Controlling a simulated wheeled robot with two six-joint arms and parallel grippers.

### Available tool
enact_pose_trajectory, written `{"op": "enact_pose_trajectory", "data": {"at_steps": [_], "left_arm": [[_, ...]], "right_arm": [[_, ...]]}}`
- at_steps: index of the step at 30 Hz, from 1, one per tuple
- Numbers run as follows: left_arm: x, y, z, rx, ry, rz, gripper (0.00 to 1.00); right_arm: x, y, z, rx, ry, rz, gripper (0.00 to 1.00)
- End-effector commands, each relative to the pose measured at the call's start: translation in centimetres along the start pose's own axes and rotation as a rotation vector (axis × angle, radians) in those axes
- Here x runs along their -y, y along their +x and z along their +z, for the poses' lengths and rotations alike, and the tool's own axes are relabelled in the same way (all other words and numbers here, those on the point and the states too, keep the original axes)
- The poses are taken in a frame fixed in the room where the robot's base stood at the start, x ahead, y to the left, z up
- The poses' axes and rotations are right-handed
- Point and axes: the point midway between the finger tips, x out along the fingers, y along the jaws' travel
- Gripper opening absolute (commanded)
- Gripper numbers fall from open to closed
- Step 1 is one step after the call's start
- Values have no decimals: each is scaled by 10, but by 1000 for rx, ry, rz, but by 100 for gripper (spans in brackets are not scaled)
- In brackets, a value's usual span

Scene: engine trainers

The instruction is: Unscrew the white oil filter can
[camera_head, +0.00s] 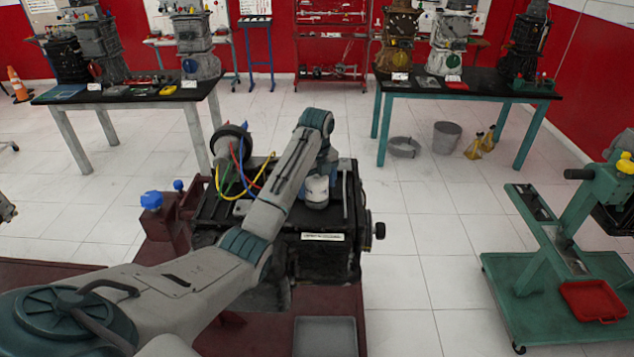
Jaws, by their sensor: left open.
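The white oil filter can (317,193) stands upright on top of the dark engine (325,262) in the middle of the view. My left arm comes in from the lower left, and its wrist bends down over the can. My left gripper (321,174) is open and points down at the can's top. The fingers are small and partly hidden by the wrist, so I cannot tell if they touch the can. My right gripper is out of view.
The engine sits on a dark red stand with a grey tray (325,336) at its front. A green stand (535,277) with a red tray (594,300) is at the right. Two tables with engines stand behind. A bucket (446,137) is on the tiled floor; open floor lies right of the engine.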

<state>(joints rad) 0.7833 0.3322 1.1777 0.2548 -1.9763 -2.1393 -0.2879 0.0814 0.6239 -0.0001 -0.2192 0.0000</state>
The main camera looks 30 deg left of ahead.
Motion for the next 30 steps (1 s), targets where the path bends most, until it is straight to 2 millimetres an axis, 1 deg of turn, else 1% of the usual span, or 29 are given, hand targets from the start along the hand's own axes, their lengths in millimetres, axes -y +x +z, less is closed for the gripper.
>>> {"op": "enact_pose_trajectory", "data": {"at_steps": [1,3,6,10,13,16,19,26,30], "left_arm": [[0,0,0,0,1,0,82],[0,0,0,0,0,0,82],[0,0,0,0,0,0,82],[0,0,0,0,0,0,56],[0,0,0,0,0,0,37],[0,0,0,0,-1,0,37],[0,0,0,0,-7,0,37],[0,0,0,0,-73,0,37],[0,0,0,0,-161,0,37]], "right_arm": [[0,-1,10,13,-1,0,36],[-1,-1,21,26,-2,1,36],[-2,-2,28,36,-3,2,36],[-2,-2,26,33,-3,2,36],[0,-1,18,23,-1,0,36],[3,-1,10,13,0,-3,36],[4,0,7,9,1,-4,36],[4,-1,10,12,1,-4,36],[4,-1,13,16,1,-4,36]]}}
